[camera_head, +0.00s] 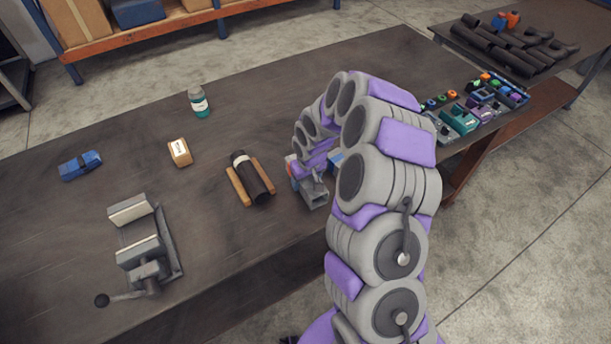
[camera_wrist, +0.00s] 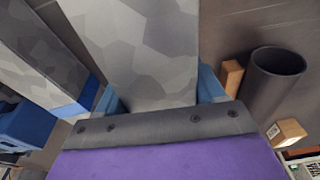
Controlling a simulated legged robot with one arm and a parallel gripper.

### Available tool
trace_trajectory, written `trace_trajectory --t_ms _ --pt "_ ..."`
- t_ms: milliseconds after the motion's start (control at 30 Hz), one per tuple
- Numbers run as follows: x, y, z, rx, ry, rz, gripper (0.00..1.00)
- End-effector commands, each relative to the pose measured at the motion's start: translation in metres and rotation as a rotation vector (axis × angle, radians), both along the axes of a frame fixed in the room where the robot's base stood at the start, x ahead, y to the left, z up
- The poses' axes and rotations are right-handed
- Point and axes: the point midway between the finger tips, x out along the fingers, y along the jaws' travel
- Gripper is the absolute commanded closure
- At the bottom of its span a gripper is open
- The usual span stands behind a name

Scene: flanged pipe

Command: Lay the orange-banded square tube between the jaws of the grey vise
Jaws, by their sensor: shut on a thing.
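A grey square tube (camera_head: 314,194) shows its open end below my gripper (camera_head: 308,172) in the head view, with a small orange patch near it. My gripper is shut on a mottled grey square tube (camera_wrist: 140,40), which runs between its blue fingertips (camera_wrist: 158,92) in the wrist view. The orange band does not show in the wrist view. The grey vise (camera_head: 148,245) is on the table at the front left, with a gap between its two pale jaws and a handle toward the front. My gripper is well to the right of the vise.
A black pipe (camera_head: 250,177) lies on wooden strips between gripper and vise. A small box (camera_head: 179,152), a green-and-white bottle (camera_head: 199,103) and a blue object (camera_head: 80,165) stand farther back. A blue-banded square tube (camera_wrist: 55,55) lies beside the held one. The table near the vise is clear.

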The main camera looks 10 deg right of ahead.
Motion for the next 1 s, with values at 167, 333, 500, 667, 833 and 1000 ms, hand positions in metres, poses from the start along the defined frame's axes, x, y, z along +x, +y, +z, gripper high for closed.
trace_trajectory --t_ms 167,333,500,667,833,1000 --pt "-0.029 0.007 0.005 -0.003 0.0 0.002 0.92" --pt "-0.062 0.016 0.007 -0.005 0.003 0.001 0.92" --pt "-0.092 0.025 0.011 -0.004 0.001 0.003 0.92" --pt "-0.113 0.031 0.012 -0.003 0.0 0.002 0.92" --pt "-0.127 0.034 0.013 -0.002 0.003 -0.001 0.92" --pt "-0.113 0.034 0.026 -0.006 -0.014 -0.025 0.92"
